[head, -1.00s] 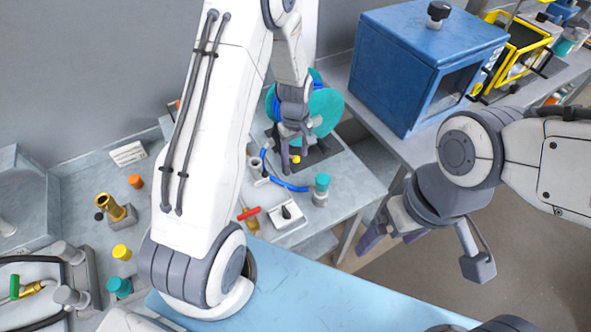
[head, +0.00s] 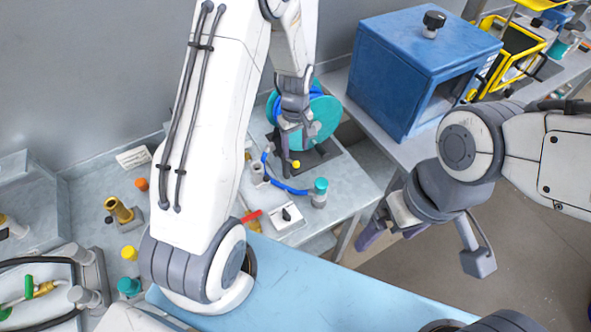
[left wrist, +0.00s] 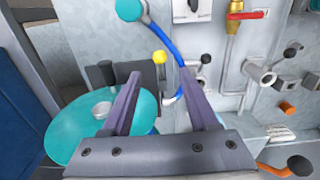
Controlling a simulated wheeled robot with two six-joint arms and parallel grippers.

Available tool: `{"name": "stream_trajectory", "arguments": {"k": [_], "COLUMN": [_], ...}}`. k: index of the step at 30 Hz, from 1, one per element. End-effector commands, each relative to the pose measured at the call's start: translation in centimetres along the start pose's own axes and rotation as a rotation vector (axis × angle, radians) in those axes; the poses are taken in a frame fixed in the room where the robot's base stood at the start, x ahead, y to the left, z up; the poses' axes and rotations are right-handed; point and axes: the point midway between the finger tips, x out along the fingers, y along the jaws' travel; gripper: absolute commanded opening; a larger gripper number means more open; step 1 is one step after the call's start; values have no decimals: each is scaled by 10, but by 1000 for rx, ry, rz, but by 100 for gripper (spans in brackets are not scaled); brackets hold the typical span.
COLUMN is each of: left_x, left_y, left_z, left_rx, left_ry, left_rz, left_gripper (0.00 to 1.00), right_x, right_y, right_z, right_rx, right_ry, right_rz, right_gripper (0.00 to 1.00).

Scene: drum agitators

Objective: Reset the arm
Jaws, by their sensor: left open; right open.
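My left gripper (head: 291,158) hangs over the bench in front of a teal disc (head: 325,117), its jaws open. In the left wrist view its two fingers (left wrist: 160,98) stand apart with nothing clamped between them. A yellow-knobbed lever (left wrist: 159,58) shows beyond the gap between the fingers, and the teal disc (left wrist: 85,135) lies behind the left finger. In the head view the yellow knob (head: 296,165) is just below the fingertips; I cannot tell if they touch. My right gripper (head: 422,248) is open and empty above the floor at the right, clear of the benches.
A blue open-fronted box (head: 415,45) stands on the right bench, with a yellow frame (head: 515,60) beyond it. A blue hose (head: 283,186), a teal-capped fitting (head: 320,190) and a red-handled valve (head: 250,216) are near my left gripper. A light blue surface (head: 330,285) lies in front.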

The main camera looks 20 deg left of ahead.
Motion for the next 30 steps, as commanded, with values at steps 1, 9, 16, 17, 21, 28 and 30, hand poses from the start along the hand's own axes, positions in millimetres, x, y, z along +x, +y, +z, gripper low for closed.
{"name": "stream_trajectory", "arguments": {"k": [1, 9, 16, 17, 21, 28, 30], "left_x": [-12, -32, -30, -30, -30, -35, -42], "left_y": [0, 0, 0, 0, 0, 9, 15], "left_z": [0, 0, 0, 0, 0, 22, 48], "left_rx": [0, 0, 0, 0, 0, 105, 225], "left_ry": [0, 0, 0, 0, 0, 3, 6], "left_rz": [0, 0, 0, 0, 0, 8, 17], "left_gripper": [60, 60, 60, 60, 60, 60, 60], "right_x": [-10, -25, -23, -23, -23, -6, 10], "right_y": [-1, -2, -2, -2, -2, 0, 1], "right_z": [0, -1, -1, -1, -1, 0, 0], "right_rx": [1, 3, 3, 3, 3, 3, 3], "right_ry": [0, 0, 0, 0, 0, 0, 0], "right_rz": [0, 0, 0, 0, 0, 0, 0], "right_gripper": [92, 92, 92, 92, 92, 92, 92]}}
